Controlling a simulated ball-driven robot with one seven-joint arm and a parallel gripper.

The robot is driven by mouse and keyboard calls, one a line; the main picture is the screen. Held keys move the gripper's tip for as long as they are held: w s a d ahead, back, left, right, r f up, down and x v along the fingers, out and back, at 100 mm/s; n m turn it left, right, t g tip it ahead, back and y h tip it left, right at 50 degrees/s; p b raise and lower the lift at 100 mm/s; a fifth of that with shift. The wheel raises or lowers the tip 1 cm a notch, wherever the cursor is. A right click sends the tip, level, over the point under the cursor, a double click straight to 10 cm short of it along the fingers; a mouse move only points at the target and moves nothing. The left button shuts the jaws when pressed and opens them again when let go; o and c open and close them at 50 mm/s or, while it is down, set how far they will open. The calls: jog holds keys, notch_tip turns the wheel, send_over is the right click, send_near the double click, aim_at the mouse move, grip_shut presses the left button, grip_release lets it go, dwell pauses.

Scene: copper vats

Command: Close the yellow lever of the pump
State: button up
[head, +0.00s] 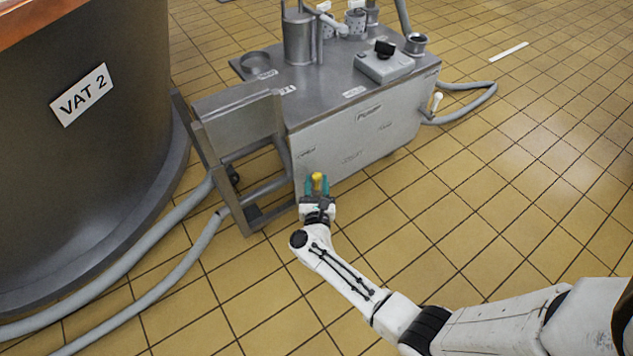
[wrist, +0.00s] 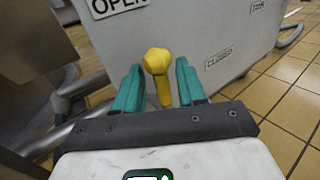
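The yellow lever (wrist: 158,70) has a round knob and sits between the two teal fingers of my gripper (wrist: 160,88) in the wrist view. The fingers are spread, with a visible gap on each side of the lever. In the head view the lever's yellow knob (head: 318,179) shows between the fingertips of my gripper (head: 318,186), low at the left end of the pump's grey front (head: 352,138). In the wrist view an OPEN label (wrist: 118,5) is above the lever and a CLOSED label (wrist: 218,58) is to its right. The lever's base is hidden.
A metal frame (head: 222,150) stands close left of my gripper, with hoses (head: 185,212) running along the floor. VAT 2 (head: 85,130) is at the far left. Tiled floor (head: 500,190) is free to the right. Several items stand on the grey top.

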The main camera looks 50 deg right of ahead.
jog(key=shift+w+d, duration=0.45)
jog(key=shift+d, duration=0.1)
jog(key=shift+c, duration=0.4)
grip_shut()
